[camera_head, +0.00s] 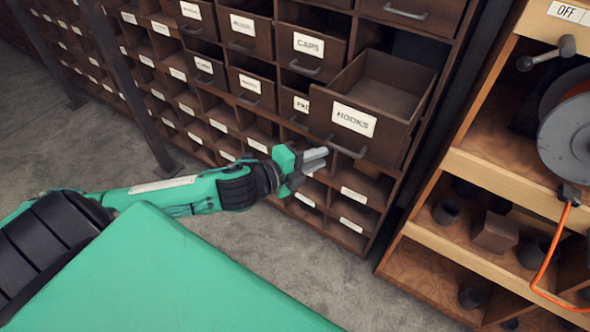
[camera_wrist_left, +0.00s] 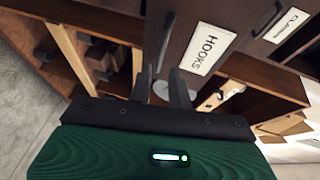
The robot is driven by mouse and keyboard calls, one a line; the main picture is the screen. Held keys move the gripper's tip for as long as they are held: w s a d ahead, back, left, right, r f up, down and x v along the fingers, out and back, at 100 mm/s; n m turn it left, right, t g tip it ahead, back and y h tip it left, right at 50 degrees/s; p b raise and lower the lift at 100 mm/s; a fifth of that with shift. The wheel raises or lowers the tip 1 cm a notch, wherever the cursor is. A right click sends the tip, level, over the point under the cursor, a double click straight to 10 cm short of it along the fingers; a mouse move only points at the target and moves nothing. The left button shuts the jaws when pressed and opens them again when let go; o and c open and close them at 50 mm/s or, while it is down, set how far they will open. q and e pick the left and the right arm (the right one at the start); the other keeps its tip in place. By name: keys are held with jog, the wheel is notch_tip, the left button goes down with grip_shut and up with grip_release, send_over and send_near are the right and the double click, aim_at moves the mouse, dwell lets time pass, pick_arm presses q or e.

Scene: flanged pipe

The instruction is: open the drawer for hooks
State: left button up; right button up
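The HOOKS drawer (camera_head: 375,125) is dark brown with a white label and stands pulled well out of the cabinet, its empty-looking inside showing from above. Its metal bar handle (camera_head: 346,148) is low on the front; the handle also shows in the left wrist view (camera_wrist_left: 165,42), beside the HOOKS label. My left gripper (camera_head: 325,156) is just left of the handle, in front of the drawer. In the left wrist view its fingers (camera_wrist_left: 161,80) are apart, with the handle just beyond their tips. I see nothing held. My right gripper is out of view.
The cabinet holds many labelled drawers and open bins, including the CAPS drawer (camera_head: 315,45) up and left. A wooden shelf unit (camera_head: 500,175) with a cable reel (camera_head: 570,135) stands close on the right. Grey floor (camera_head: 300,270) lies free in front.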

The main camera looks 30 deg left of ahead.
pick_arm(q)
jog(key=shift+b+v, duration=0.95)
jog(key=shift+v, duration=1.95)
